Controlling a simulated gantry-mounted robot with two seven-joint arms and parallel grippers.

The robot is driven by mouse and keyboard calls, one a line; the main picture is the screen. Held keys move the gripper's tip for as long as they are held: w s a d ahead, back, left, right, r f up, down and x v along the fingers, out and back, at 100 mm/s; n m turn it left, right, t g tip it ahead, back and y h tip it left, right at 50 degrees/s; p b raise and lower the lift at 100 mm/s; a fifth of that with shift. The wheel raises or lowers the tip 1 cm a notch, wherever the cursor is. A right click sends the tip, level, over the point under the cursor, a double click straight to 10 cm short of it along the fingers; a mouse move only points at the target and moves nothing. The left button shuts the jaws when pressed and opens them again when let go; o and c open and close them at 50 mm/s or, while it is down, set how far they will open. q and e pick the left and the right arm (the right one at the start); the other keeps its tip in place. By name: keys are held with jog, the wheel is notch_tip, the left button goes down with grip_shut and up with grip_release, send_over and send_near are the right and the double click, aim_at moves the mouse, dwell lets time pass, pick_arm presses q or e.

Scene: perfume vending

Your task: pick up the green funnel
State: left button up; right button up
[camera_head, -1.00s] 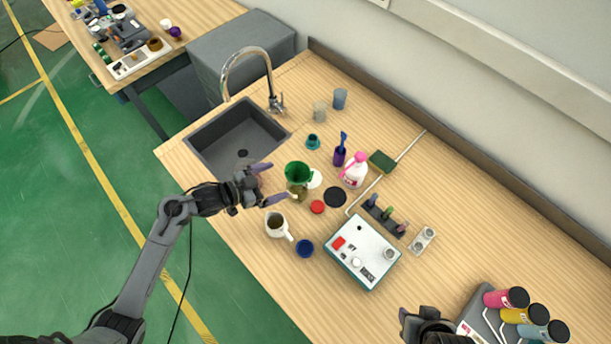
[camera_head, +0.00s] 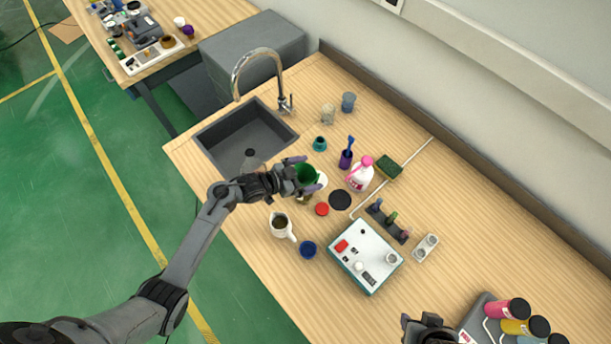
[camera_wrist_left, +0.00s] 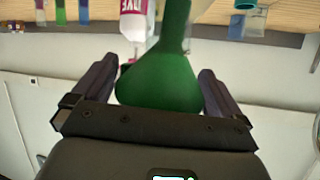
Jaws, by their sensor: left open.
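The green funnel (camera_head: 305,173) sits on the wooden counter near the sink, partly hidden by my left gripper (camera_head: 308,176). My left gripper is open, with its fingers on either side of the funnel. In the left wrist view the funnel (camera_wrist_left: 160,85) fills the space between the two spread fingers. A gap shows on its right side; contact on the left side is hard to tell. My right gripper (camera_head: 428,328) is only partly in view at the bottom of the head view, and its jaws cannot be made out.
A white mug (camera_head: 281,226), a red lid (camera_head: 321,209) and a black disc (camera_head: 340,200) lie close by. A pink-capped white bottle (camera_head: 360,177) and a purple holder with a brush (camera_head: 346,158) stand to the right. The sink (camera_head: 240,135) is at the left.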

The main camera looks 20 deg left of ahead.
pick_arm(q)
jog(key=shift+c, duration=0.2)
jog(key=c, duration=0.7)
jog(key=shift+c, duration=0.2)
jog(key=shift+r, duration=0.1)
